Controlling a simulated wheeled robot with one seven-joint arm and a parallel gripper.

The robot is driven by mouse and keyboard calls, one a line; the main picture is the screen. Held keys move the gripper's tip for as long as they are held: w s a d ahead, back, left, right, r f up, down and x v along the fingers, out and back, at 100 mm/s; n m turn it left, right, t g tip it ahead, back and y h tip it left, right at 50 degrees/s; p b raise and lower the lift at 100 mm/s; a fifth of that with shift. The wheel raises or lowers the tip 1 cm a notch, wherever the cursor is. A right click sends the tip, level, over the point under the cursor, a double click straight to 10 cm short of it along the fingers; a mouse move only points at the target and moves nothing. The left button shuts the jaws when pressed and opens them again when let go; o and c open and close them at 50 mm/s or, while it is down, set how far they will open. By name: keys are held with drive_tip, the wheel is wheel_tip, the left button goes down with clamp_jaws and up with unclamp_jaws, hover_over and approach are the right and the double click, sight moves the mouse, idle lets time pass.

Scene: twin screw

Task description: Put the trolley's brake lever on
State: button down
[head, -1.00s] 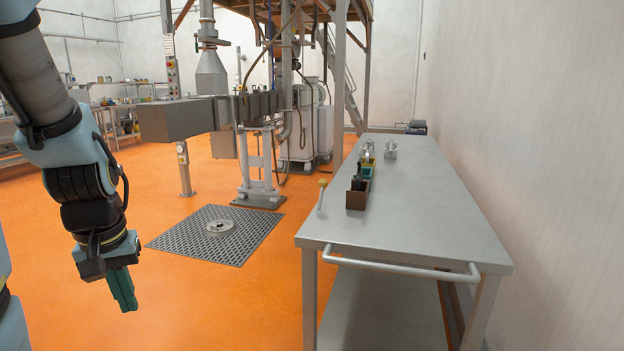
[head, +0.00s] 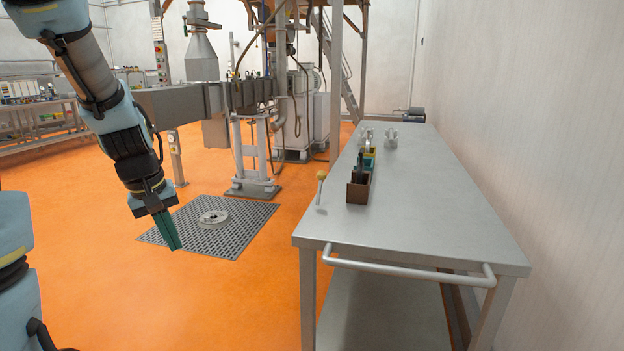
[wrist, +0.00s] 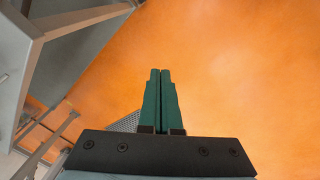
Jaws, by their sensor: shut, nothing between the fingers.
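The trolley (head: 440,215) is a grey metal table with a lower shelf and a push handle (head: 410,270) at its near end. Its brake lever (head: 320,188), a thin upright rod with a yellowish knob, stands at the trolley's left edge, nearly upright. My gripper (head: 176,246) hangs over the orange floor, well to the left of the lever and apart from it. In the wrist view my gripper's green fingers (wrist: 160,100) are together and empty. Grey metal structure, probably the trolley, shows at the upper left of the wrist view (wrist: 75,20); the lever is not visible there.
A brown box (head: 359,192) with bottles stands on the trolley just right of the lever. Metal fittings (head: 390,140) lie farther back. A floor grating (head: 240,228) with a round metal piece (head: 213,218) lies behind my gripper. The floor between gripper and trolley is clear.

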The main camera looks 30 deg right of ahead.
sight(320, 188)
drive_tip(key=w+d+r+n+h+b, duration=0.1)
drive_tip(key=w+d+h, duration=0.2)
drive_tip(key=w+d, duration=0.4)
drive_tip(key=w+d+r+n+g+h, duration=0.1)
drive_tip(key=w+d+h, duration=0.3)
drive_tip(key=d, duration=1.1)
drive_tip(key=w+d+r+n+g+h+b, duration=0.1)
drive_tip(key=w+d+n+h, duration=0.2)
drive_tip(key=w+d, duration=0.6)
drive_tip(key=shift+w+d+h+b, duration=0.3)
drive_tip(key=shift+w+d, duration=0.05)
drive_tip(key=shift+d, duration=0.75)
drive_tip(key=s+d+f+p, duration=0.2)
drive_tip(key=s+d+p, duration=0.1)
drive_tip(key=d, duration=0.5)
drive_tip(key=shift+s+d+f+p, duration=0.15)
drive_tip(key=shift+s+p, duration=0.25)
drive_tip(key=shift+p, duration=0.2)
drive_tip(key=shift+f+b, duration=0.15)
drive_tip(key=shift+b, duration=0.7)
